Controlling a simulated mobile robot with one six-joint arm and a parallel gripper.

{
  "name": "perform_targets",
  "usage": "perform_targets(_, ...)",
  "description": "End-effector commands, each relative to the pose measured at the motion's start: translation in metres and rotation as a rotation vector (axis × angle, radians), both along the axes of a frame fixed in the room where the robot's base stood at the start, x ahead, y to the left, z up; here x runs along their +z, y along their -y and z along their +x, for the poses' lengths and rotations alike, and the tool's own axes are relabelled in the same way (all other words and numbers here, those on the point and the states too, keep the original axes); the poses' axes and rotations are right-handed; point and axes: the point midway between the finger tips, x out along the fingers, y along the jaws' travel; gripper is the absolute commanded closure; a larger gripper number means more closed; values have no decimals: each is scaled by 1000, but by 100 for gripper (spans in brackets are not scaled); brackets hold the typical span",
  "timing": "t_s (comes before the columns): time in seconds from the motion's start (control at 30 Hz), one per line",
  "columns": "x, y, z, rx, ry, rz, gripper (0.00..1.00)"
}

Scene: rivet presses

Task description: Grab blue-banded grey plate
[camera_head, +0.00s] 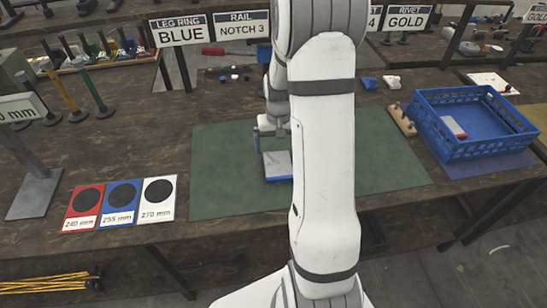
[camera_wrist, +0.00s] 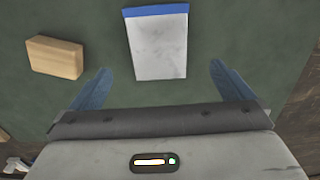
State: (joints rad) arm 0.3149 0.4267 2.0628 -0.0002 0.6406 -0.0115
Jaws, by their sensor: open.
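The blue-banded grey plate (camera_head: 277,162) lies flat on the green mat, partly hidden by my arm in the head view. In the wrist view the grey plate (camera_wrist: 160,48) is at upper middle, its blue band along the far edge. My gripper (camera_wrist: 160,82) is open and empty. Its two blue fingers stand apart to the left and right of the plate's near end, with gaps on both sides. In the head view my gripper (camera_head: 270,136) shows at the plate's far end, partly hidden by the arm.
A wooden block (camera_wrist: 55,58) lies on the mat left of the plate. A blue crate (camera_head: 465,148) with a red-and-white item stands at right. Red, blue and white size cards (camera_head: 121,201) lie at left. The green mat (camera_head: 222,170) is otherwise largely clear.

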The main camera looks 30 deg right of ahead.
Motion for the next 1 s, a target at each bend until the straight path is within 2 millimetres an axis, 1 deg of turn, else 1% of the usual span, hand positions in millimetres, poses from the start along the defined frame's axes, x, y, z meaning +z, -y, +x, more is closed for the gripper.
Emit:
perform_targets(0.03, -6, 5, 2, -8, -8, 2, 0)
perform_targets(0.17, -18, 9, 4, -15, -12, 4, 0)
perform_targets(0.47, -49, 6, 4, -14, -14, 5, 0)
perform_targets(0.7, -82, 3, 3, -14, -14, 5, 0)
perform_targets(0.83, -91, 3, 3, -14, -12, 4, 0)
perform_targets(1.0, -92, 3, 4, -13, -10, 3, 0)
